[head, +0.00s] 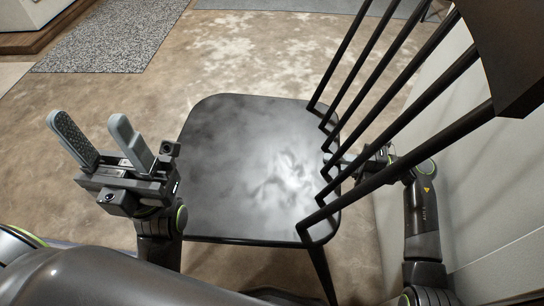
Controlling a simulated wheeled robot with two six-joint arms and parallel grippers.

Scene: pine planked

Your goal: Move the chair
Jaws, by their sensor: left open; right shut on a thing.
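The dark chair (235,165) stands upright in the middle of the head view, with its spindled back on the right side and its seat facing up. My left gripper (95,142) is open and empty, just left of the seat edge, with its fingers pointing up and away. My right gripper (338,165) reaches in from the right, behind the chair's back spindles, and is shut on the chair at about the spindle area. The spindles partly hide its fingers, so the exact contact is hard to see.
A pale wall or panel (490,185) stands close on the right beside my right arm. A grey speckled rug (115,35) lies at the upper left. Another grey mat (300,5) lies at the top. The brown floor (240,50) beyond the seat is clear.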

